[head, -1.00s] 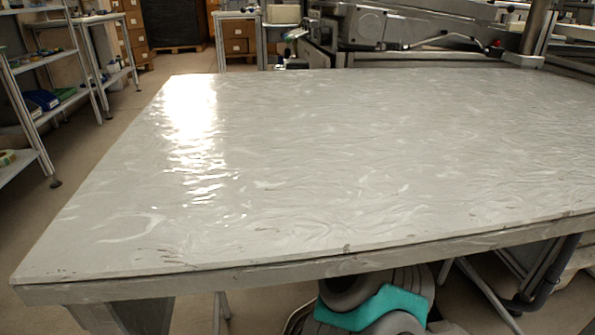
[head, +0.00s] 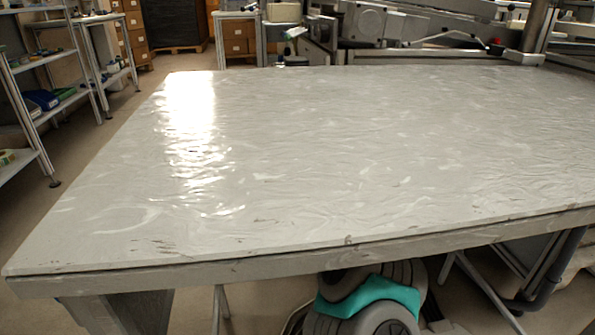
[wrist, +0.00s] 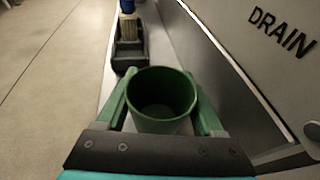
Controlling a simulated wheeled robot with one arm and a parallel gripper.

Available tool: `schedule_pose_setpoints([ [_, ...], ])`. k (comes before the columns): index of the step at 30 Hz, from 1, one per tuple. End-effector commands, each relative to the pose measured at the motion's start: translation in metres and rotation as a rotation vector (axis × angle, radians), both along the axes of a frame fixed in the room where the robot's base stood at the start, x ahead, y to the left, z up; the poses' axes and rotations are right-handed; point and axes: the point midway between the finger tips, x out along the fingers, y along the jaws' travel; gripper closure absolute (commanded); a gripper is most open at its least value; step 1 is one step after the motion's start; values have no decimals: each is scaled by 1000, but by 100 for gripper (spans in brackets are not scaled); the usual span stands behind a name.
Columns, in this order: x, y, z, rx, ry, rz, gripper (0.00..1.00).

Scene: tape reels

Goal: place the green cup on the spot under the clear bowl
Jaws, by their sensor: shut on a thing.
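My gripper (wrist: 161,92) is shut on the green cup (wrist: 162,122) in the wrist view. The cup's open mouth faces the camera, and one finger presses each side of it. The inside of the cup looks empty. In the head view, neither the cup nor the gripper's fingers show; only a grey and teal part of my arm shows at the bottom edge. I see no clear bowl and no spot in either view.
In the head view, a bare grey table (head: 330,170) fills the middle. Shelves (head: 28,110) stand at left, and machinery (head: 400,25) is behind. In the wrist view, a dark object (wrist: 129,52) lies ahead of the cup, and a panel marked DRAIN (wrist: 282,32) is at right.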

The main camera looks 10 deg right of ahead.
Motion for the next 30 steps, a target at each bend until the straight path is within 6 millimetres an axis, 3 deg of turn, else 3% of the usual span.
schedule_pose_setpoints([
  [3, 0, 0, -4, 1, 0, 0, 84],
  [4, 0, 0, -3, 1, 0, 0, 30],
  [7, 0, 0, -2, 1, 0, 0, 19],
  [19, 0, 0, 4, -1, 0, 0, 18],
  [30, -38, 8, 13, 4, -2, 1, 18],
])
